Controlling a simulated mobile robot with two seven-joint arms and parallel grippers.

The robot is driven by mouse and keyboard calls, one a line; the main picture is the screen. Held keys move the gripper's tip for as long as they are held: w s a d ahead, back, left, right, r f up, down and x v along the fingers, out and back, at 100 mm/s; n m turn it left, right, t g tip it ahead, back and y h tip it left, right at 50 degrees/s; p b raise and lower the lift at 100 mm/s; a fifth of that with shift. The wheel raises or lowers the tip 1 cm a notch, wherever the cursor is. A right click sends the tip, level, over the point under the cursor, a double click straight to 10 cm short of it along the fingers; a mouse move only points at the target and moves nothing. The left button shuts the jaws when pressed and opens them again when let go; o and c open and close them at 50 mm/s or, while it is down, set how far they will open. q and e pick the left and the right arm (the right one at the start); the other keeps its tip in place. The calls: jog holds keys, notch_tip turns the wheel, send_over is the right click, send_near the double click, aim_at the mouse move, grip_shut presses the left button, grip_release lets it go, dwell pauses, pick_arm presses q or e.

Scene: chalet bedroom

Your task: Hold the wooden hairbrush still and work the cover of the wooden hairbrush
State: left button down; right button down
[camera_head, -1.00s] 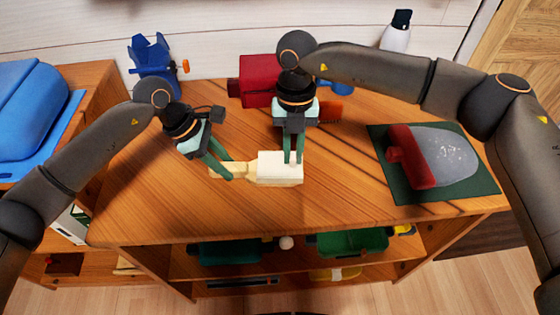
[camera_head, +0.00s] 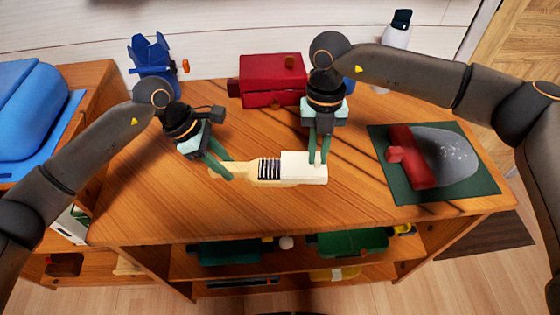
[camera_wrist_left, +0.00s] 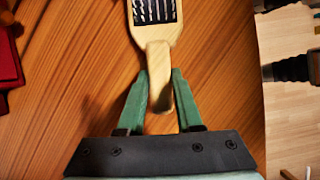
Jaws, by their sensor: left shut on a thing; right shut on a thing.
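The wooden hairbrush (camera_head: 244,170) lies on the wooden table top, its handle to the left and its head to the right. Part of its dark bristle field (camera_head: 269,169) is bare. The white cover (camera_head: 306,170) sits over the right end of the head. My left gripper (camera_head: 224,172) is shut on the handle. In the left wrist view the handle (camera_wrist_left: 158,70) runs between the green fingers of this gripper (camera_wrist_left: 160,95), with dark bristles beyond. My right gripper (camera_head: 318,162) is shut on the cover from above.
A red box (camera_head: 272,82) stands behind the brush. A dark green mat (camera_head: 465,190) with a red-handled thing (camera_head: 412,160) lies to the right. A blue object (camera_head: 152,65) stands at the back left. The table front edge is close below the brush.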

pick_arm(q)
jog(key=shift+a, duration=0.1)
pick_arm(e)
jog(key=shift+s+d, duration=0.15)
jog(key=shift+d, duration=1.9)
jog(key=c, duration=1.3)
grip_release()
jog(key=shift+d, duration=0.15)
jog(key=o, duration=0.5)
jog(key=shift+c, duration=0.2)
pick_arm(q)
jog(key=c, duration=0.5)
grip_release()
pick_arm(e)
jog(key=r, duration=0.6)
jog(key=shift+w, duration=0.4)
